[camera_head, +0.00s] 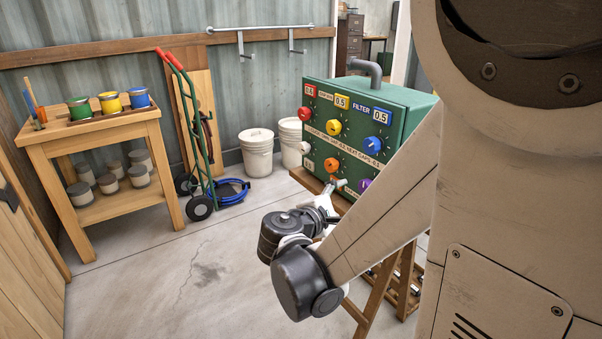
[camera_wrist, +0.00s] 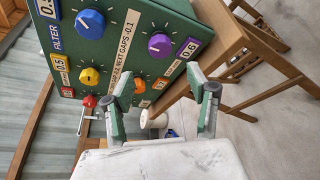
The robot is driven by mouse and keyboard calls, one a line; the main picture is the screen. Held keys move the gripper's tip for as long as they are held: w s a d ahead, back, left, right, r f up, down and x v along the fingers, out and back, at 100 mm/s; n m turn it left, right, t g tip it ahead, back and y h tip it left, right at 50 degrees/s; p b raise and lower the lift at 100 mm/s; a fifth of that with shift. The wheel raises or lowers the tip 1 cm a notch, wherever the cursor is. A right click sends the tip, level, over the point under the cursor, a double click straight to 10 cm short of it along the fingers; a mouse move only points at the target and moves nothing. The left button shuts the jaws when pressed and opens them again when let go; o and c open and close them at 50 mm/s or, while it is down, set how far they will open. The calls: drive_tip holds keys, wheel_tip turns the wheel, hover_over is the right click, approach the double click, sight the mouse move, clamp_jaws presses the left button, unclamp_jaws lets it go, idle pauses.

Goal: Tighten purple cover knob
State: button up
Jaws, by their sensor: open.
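The purple knob (camera_head: 364,184) is on the lower right of the green box's front (camera_head: 318,118), partly hidden by my arm in the head view. In the wrist view the purple knob (camera_wrist: 160,45) shows whole, with a lighter ridge across its face and a purple-edged 0.6 label (camera_wrist: 189,49) beside it. My gripper (camera_wrist: 167,88) is open, with nothing between its fingers. The purple knob lies above the finger gap in the wrist view, apart from both fingertips. The orange knob (camera_wrist: 138,87) is close to the left finger, which covers part of that area.
Blue (camera_wrist: 90,23), yellow (camera_wrist: 90,76) and red (camera_wrist: 90,101) knobs share the panel. The box stands on a wooden stand (camera_wrist: 222,45). White buckets (camera_head: 256,155), a hand truck (camera_head: 190,130) and a workbench with paint cans (camera_head: 95,140) stand left. Open floor lies in front.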

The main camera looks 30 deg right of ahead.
drive_tip(key=b+x, duration=0.2)
drive_tip(key=x, duration=1)
drive_tip(key=shift+w+d+f, duration=0.1)
drive_tip(key=shift+d, duration=0.2)
drive_tip(key=c, duration=1.2)
drive_tip(key=shift+f+m+b, duration=0.1)
drive_tip(key=shift+m+b, duration=0.3)
drive_tip(key=shift+b, duration=0.05)
drive_tip(key=m+t+h+b, duration=0.1)
drive_tip(key=m+b, duration=0.1)
drive_tip(key=shift+f+m+t+b, duration=0.1)
drive_tip(key=shift+m+t+b, duration=0.2)
drive_tip(key=shift+m+b, duration=0.1)
drive_tip(key=shift+m+t+h+b, duration=0.3)
drive_tip(key=shift+m+h+b, duration=0.4)
drive_tip(key=shift+m+b, duration=0.95)
drive_tip(key=shift+m+p, duration=0.3)
drive_tip(key=shift+m, duration=0.25)
